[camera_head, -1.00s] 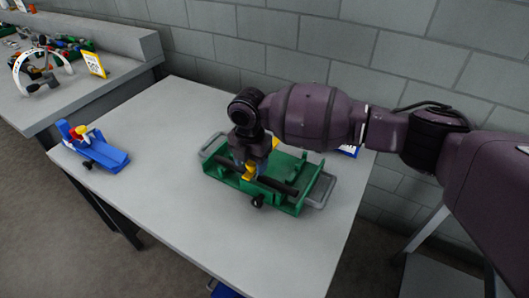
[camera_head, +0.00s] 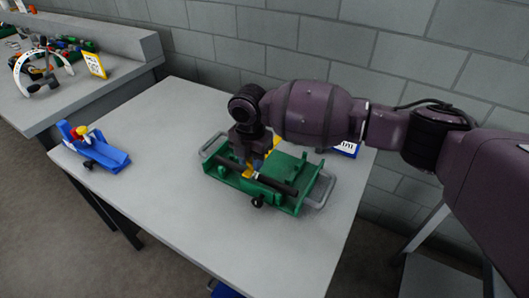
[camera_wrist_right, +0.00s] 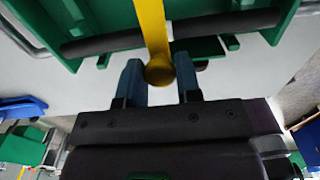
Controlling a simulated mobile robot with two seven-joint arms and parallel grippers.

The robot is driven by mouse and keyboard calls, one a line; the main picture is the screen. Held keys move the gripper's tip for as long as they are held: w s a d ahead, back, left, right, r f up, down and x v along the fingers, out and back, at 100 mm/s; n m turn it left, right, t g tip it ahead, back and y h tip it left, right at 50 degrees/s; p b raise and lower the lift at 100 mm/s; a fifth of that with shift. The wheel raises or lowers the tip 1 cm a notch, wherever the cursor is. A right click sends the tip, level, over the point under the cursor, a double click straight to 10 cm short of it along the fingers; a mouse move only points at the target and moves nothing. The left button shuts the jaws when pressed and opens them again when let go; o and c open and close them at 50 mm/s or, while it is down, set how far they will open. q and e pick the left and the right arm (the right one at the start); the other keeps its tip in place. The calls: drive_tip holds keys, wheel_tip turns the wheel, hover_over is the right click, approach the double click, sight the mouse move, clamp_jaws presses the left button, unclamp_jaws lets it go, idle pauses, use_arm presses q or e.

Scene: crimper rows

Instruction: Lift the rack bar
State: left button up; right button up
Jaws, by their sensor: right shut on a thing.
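A green rack fixture (camera_head: 295,170) sits on the near table. A dark bar (camera_head: 280,187) runs lengthwise along it, and it also crosses the right wrist view (camera_wrist_right: 105,44). A yellow handle (camera_wrist_right: 153,30) with a rounded end passes in front of the dark bar in the right wrist view. I cannot tell how the handle joins the bar. My right gripper (camera_head: 250,170) is over the fixture's middle. It is shut on the yellow handle's rounded end, which lies between its two bluish fingers in the right wrist view (camera_wrist_right: 160,78). My left gripper is not in view.
A blue device (camera_head: 100,152) with yellow and red parts stands at the table's left. A grey tray handle (camera_head: 320,192) juts from the fixture's right end. A block wall is behind. The table (camera_head: 190,220) in front is clear. Another table at upper left holds tools.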

drive_tip(key=shift+w+d+r+p, duration=0.15)
drive_tip(key=shift+w+r, duration=0.1)
drive_tip(key=shift+r, duration=0.3)
drive_tip(key=shift+w+d+r+p, duration=0.1)
drive_tip(key=shift+w+d+r, duration=0.1)
drive_tip(key=shift+r, duration=0.35)
drive_tip(key=shift+w+d+r+p, duration=0.15)
drive_tip(key=shift+w+r, duration=0.1)
drive_tip(key=shift+r, duration=0.3)
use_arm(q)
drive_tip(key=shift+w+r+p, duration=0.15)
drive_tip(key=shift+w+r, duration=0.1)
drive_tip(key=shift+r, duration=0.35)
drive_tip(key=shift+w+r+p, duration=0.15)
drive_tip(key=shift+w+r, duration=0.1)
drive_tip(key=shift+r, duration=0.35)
use_arm(e)
drive_tip(key=r, duration=0.1)
drive_tip(key=w+r, duration=0.1)
drive_tip(key=d+r, duration=0.1)
drive_tip(key=r, duration=0.1)
drive_tip(key=shift+w, duration=0.3)
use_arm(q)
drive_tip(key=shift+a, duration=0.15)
use_arm(e)
drive_tip(key=shift+r, duration=0.1)
